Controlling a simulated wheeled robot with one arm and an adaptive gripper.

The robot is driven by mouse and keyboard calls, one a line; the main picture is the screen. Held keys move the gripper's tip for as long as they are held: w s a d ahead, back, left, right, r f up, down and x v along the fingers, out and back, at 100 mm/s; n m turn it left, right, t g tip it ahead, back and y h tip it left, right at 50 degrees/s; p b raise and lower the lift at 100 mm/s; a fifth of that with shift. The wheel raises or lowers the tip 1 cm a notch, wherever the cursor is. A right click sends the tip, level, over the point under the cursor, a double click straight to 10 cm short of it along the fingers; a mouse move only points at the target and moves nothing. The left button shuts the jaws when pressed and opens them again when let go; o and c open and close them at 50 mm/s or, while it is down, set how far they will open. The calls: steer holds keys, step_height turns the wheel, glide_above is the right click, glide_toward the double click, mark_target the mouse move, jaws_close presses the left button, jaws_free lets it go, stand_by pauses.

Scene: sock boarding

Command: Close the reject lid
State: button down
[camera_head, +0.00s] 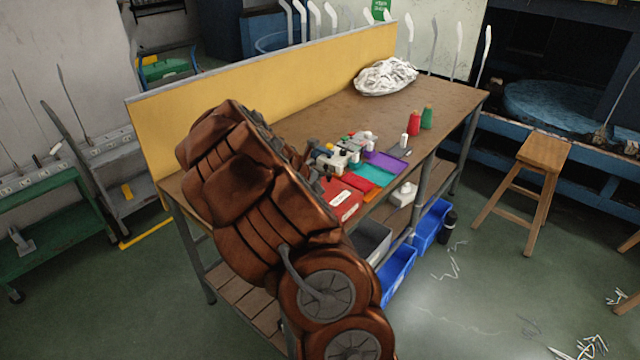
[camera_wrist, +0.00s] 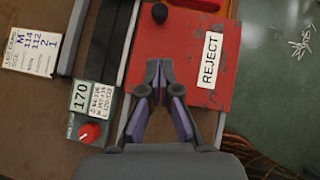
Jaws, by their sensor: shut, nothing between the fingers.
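The red reject lid (camera_wrist: 185,55) fills the middle of the wrist view, with a white REJECT label (camera_wrist: 210,60) on its right side and a black knob (camera_wrist: 160,13) near its far edge. It looks flat from above; I cannot tell whether it is fully down. My gripper (camera_wrist: 159,68) is shut and empty, its fingertips over the lid's left part; contact is unclear. In the head view the red reject box (camera_head: 342,199) with its white label shows at the bench's front edge, partly hidden by my brown-covered arm.
A control box (camera_wrist: 92,112) marked 170 with a red dial stands left of the lid. A lot card (camera_wrist: 32,50) lies farther left. Colored trays (camera_head: 372,172), thread cones (camera_head: 414,122) and a white bundle (camera_head: 385,76) are on the bench (camera_head: 440,92). A stool (camera_head: 545,152) stands right.

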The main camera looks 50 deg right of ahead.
steer(key=b+v, duration=0.1)
steer(key=v, duration=0.6)
